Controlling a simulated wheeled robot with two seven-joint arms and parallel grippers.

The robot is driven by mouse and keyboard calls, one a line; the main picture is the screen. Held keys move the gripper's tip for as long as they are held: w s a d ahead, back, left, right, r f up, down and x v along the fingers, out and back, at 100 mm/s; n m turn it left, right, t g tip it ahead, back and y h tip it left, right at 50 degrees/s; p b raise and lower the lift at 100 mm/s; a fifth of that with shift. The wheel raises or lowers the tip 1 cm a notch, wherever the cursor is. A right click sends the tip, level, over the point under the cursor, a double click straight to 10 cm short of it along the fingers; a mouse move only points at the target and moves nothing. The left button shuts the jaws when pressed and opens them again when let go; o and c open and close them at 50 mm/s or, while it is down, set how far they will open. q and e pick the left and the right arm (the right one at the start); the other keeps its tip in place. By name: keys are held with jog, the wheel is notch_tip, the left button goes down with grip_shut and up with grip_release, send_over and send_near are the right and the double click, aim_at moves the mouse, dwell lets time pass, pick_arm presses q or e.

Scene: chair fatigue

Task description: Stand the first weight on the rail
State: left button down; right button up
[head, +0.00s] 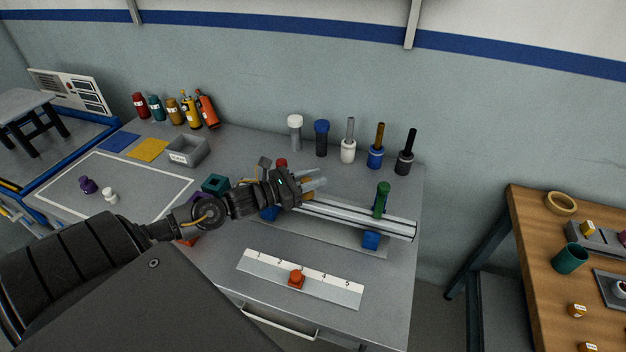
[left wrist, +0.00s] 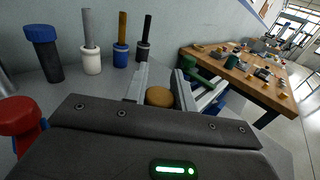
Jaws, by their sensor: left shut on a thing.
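My left gripper (head: 316,182) is shut on a brown round-topped weight (left wrist: 160,97), which sits between the two fingers in the left wrist view. In the head view the weight is mostly hidden by the gripper, with a little brown (head: 308,195) showing below it. The silver rail (head: 350,214) runs to the right from under the gripper, above blue supports (head: 370,240). The gripper is over the rail's left part; I cannot tell whether the weight touches the rail. A green post-like piece (head: 382,200) stands upright at the rail's right part. My right gripper is not in view.
Several capped tubes and handled tools (head: 348,142) stand behind the rail. A red-topped piece (head: 281,163) is just behind the gripper. A numbered strip (head: 330,288) with an orange knob (head: 296,279) lies in front. Purple (head: 87,185) and white (head: 110,195) pieces stand at left.

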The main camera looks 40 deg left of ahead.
pick_arm(q)
jog(key=shift+f, duration=0.6)
jog(key=shift+f, duration=0.1)
jog(key=shift+f, duration=0.15)
jog(key=c, duration=1.1)
grip_release()
jog(key=shift+c, duration=0.2)
jog(key=shift+s, duration=0.1)
jog(key=b+v, duration=0.2)
jog(key=v, duration=0.9)
jog(key=shift+s+a, duration=0.2)
jog(key=shift+s, duration=0.15)
